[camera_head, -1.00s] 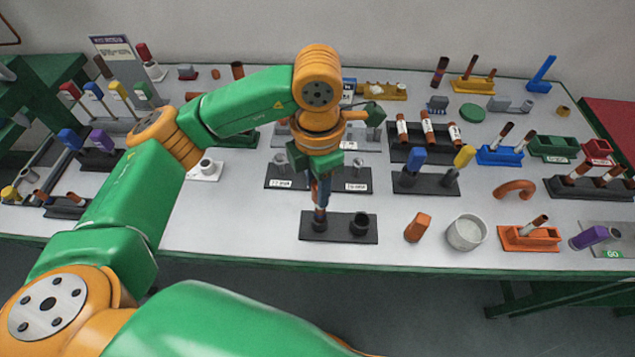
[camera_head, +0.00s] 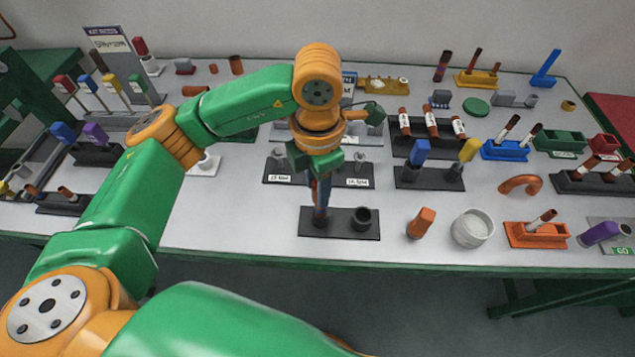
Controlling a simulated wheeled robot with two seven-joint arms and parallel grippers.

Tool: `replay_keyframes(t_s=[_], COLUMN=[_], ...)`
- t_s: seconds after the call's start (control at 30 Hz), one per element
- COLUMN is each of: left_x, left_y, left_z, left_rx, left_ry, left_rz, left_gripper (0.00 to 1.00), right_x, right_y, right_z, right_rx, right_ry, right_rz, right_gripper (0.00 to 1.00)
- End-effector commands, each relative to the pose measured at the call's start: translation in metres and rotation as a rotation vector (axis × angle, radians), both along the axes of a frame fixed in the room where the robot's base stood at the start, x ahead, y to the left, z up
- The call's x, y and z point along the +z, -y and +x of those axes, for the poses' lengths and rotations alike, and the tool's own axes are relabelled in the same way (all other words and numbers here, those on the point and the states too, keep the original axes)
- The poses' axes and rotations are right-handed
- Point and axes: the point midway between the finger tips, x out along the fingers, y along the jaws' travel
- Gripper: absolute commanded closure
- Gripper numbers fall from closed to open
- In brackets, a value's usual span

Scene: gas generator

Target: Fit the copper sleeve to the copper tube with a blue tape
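My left gripper (camera_head: 321,176) points down over the left holder of a black two-socket base (camera_head: 340,235) near the table's front edge. A slim copper tube with a blue band (camera_head: 321,196) stands upright at that holder, directly below the fingers. Its upper part is hidden by the gripper, and I cannot tell whether the fingers are shut on it. The right socket (camera_head: 361,219) of the base looks empty. A short copper-coloured piece (camera_head: 422,222) stands to the right of the base; I cannot tell whether it is the sleeve. My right gripper is out of view.
A white cup (camera_head: 472,229) and an orange holder (camera_head: 536,235) stand farther right. Behind the base are a dark rack (camera_head: 300,172) and a black stand (camera_head: 430,180) with blue and yellow pieces. The table's green front edge (camera_head: 400,267) is close; bare table lies left of the base.

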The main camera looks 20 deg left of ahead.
Motion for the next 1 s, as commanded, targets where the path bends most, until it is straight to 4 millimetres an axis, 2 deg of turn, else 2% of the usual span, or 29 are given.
replay_keyframes(t_s=[0.03, 0.1, 0.13, 0.43, 0.73, 0.83, 1.0], left_x=[0.000, 0.000, 0.000, 0.004, 0.063, 0.071, 0.072], left_y=[0.000, 0.000, 0.000, 0.000, 0.000, 0.000, 0.000], left_z=[0.000, 0.000, 0.000, 0.000, 0.001, 0.000, 0.000], left_rx=[0.000, 0.000, 0.000, 0.000, 0.001, 0.001, 0.000], left_ry=[0.000, 0.000, 0.000, 0.001, 0.004, 0.003, 0.000], left_rz=[0.000, 0.000, 0.000, -0.001, 0.001, 0.000, 0.000], left_gripper=[0.47, 0.29, 0.26, 0.26, 0.26, 0.26, 0.26], right_x=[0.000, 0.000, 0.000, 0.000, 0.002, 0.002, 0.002], right_y=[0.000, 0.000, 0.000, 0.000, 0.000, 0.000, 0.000], right_z=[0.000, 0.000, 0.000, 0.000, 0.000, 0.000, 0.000], right_rx=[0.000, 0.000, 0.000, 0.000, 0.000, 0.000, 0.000], right_ry=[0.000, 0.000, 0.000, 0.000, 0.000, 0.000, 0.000], right_rz=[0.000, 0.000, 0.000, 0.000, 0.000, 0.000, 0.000], right_gripper=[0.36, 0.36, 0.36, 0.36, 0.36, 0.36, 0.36])
